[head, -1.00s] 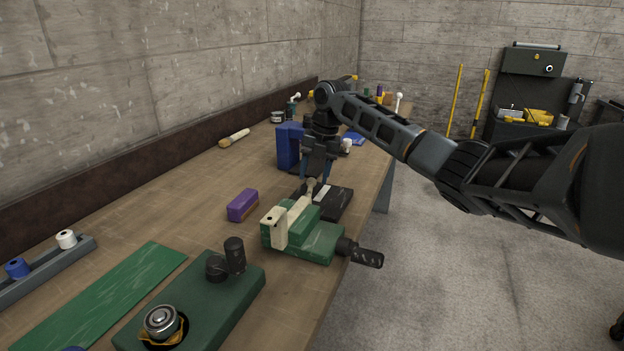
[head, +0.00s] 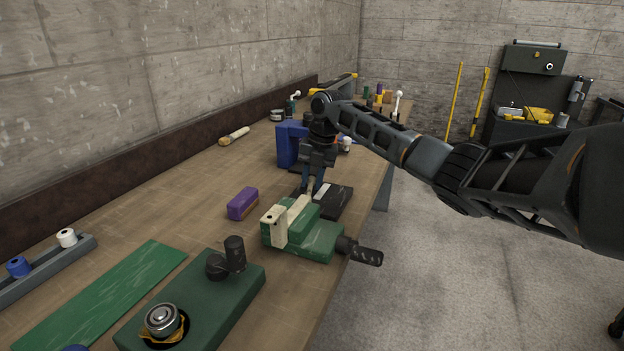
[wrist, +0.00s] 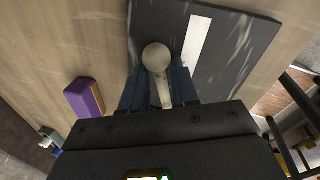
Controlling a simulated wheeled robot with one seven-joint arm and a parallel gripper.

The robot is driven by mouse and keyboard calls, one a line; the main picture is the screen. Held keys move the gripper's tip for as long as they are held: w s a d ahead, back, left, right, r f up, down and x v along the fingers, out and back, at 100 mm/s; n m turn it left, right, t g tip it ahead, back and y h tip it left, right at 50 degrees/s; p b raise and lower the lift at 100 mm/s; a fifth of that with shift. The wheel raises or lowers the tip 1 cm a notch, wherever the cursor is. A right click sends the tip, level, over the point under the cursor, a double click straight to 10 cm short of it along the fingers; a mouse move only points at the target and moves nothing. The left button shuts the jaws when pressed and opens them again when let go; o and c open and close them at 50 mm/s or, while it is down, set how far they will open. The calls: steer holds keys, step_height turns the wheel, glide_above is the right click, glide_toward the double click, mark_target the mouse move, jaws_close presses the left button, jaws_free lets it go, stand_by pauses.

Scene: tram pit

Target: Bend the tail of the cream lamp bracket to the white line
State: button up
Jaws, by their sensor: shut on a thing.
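The cream lamp bracket's tail, with a round pale end (wrist: 157,57), shows in the wrist view between my fingers. My gripper (wrist: 158,88) is shut on this tail; it also shows in the head view (head: 313,184), just behind the green vise (head: 318,240). Cream pieces (head: 274,227) sit at the vise jaws; I cannot tell which belong to the bracket. The white line (wrist: 196,40) runs along a dark plate (wrist: 235,45). In the wrist view the round end lies left of the line, apart from it. My fingers hide part of the tail.
A purple-sided block (head: 242,204) lies left of the vise, and a blue block-like object (head: 291,145) stands behind. The vise handle (head: 366,256) sticks out past the bench's right edge. A green base with a bearing (head: 160,321) is in front.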

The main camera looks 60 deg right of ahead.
jaws_close()
steer(key=shift+s+d+r+m+p, duration=0.15)
steer(key=shift+s+m+p, duration=0.9)
steer(key=shift+m, duration=0.15)
steer(key=shift+s+d+m+h, duration=0.15)
steer(key=shift+s+m+h, duration=0.2)
steer(key=shift+m, duration=0.25)
steer(key=shift+s, duration=0.1)
steer(key=o, duration=0.8)
jaws_free()
steer(key=shift+o, duration=0.2)
